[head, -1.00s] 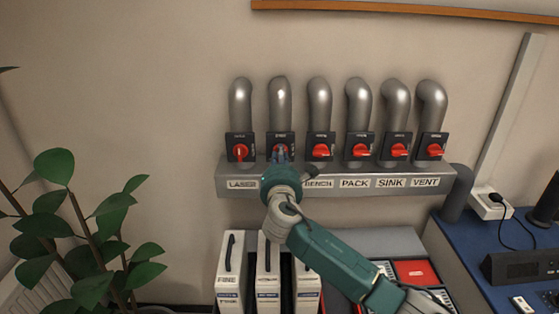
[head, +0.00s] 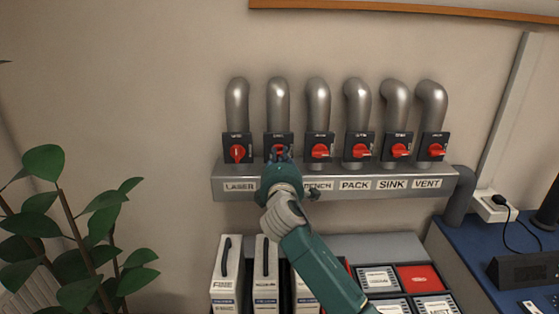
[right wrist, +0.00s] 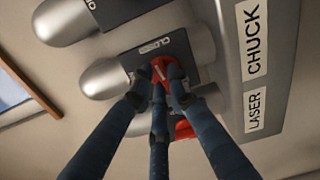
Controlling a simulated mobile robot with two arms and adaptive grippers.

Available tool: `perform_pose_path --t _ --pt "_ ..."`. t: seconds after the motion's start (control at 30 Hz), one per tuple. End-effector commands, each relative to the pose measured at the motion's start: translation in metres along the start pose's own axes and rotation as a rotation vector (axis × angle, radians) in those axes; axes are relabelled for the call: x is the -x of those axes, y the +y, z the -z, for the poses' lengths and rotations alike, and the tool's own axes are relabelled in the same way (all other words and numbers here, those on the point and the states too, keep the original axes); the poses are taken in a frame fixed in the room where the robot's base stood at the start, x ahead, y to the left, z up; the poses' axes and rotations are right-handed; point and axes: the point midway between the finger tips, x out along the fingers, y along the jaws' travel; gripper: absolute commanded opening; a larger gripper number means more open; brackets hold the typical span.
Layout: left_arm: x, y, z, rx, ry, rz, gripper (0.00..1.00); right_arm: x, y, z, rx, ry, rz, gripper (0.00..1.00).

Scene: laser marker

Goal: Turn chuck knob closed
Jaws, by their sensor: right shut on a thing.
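The chuck knob (right wrist: 161,68) is a red rotary knob on a dark plate, second from the left in the row. The label strip in the right wrist view reads CHUCK (right wrist: 256,40). My right gripper (right wrist: 160,85) has its dark fingers shut around this knob. In the head view the gripper (head: 279,157) covers most of the chuck knob (head: 279,147), so its exact angle is hard to read. The laser knob (head: 237,153) to its left points upright. My left gripper is not in view.
Metal pipes (head: 318,100) rise above the plates. A leafy plant (head: 75,240) is at the left.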

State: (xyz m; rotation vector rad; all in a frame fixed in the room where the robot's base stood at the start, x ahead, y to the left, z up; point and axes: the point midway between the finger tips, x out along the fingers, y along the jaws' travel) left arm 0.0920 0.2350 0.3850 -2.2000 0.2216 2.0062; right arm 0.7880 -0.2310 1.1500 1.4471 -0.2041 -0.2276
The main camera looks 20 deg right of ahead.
Motion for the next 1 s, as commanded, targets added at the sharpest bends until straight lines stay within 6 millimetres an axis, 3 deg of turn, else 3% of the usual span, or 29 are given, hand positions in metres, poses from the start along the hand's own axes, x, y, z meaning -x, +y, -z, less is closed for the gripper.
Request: perform_pose_path --t 0.3,0.83,0.87,0.9,0.93,1.0 --pt "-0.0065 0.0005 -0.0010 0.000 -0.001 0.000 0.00 0.0000 -0.0043 -0.0008 -0.110 -0.002 0.006 0.00" --pt "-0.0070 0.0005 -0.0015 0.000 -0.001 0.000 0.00 0.0001 -0.0048 -0.0007 -0.129 -0.002 0.008 0.00" --pt "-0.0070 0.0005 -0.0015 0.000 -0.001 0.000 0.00 0.0000 -0.0049 -0.0007 -0.129 -0.002 0.008 0.22" --pt "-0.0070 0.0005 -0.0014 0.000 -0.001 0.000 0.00 0.0000 -0.0049 -0.0007 -0.129 -0.002 0.008 0.30" --pt "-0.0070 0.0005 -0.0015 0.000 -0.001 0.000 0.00 0.0000 -0.0048 -0.0007 -0.129 -0.002 0.008 0.35" --pt "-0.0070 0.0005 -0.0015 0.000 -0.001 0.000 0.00 0.0000 -0.0042 -0.0008 -0.129 -0.002 0.007 0.35"
